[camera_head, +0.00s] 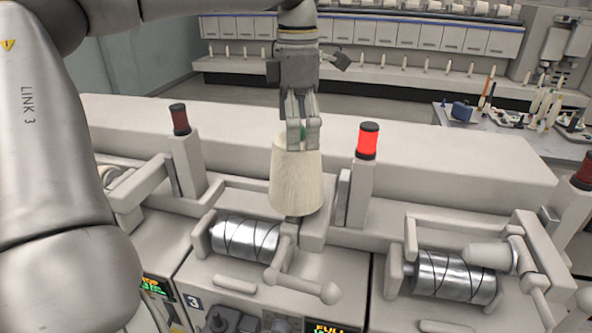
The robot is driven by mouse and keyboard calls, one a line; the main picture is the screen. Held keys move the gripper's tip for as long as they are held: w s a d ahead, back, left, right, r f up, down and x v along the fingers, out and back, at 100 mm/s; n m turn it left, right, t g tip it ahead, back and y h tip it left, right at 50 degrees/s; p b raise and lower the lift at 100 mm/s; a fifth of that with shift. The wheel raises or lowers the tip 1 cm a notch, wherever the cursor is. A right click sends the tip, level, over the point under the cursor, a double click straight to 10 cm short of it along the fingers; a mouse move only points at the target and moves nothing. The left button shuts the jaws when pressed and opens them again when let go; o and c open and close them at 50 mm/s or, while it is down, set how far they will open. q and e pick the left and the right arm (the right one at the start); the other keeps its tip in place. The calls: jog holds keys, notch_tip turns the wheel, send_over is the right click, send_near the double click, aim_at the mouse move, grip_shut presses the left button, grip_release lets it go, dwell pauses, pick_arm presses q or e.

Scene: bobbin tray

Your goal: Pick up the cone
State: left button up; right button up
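The cone (297,182) is a cream yarn cone, upright with its narrow end up and a bit of green at its top. It is in the middle of the head view, above and behind the winding position with the silver drum. My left gripper (303,145) points down from above, with its fingers closed around the cone's narrow top. I cannot tell whether the cone's base touches the machine behind it. My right gripper is not in view.
Silver grooved drums (245,238) and (455,276) sit in the machine front. A lit red lamp (368,141) stands just right of the cone, a dark red lamp (180,119) to the left. A cradle arm (302,285) lies below the cone. A table (508,133) with bobbins is at the back right.

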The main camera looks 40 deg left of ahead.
aim_at(296, 154)
pick_arm(q)
jog(key=shift+a+f, duration=0.1)
jog(key=shift+f, duration=0.25)
notch_tip(296, 154, down, 4)
jog(key=shift+f+p, duration=0.1)
jog(key=shift+p, duration=0.9)
jog(key=shift+f, duration=0.3)
jog(key=shift+r, duration=0.1)
jog(key=c, duration=1.2)
jog(key=shift+r, duration=0.1)
jog(key=shift+c, duration=0.2)
notch_tip(296, 154, up, 12)
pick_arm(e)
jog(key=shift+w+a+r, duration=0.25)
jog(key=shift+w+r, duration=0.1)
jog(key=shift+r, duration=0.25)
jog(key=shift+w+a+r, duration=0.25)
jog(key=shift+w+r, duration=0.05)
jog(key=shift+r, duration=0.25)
pick_arm(q)
jog(key=shift+f, duration=0.2)
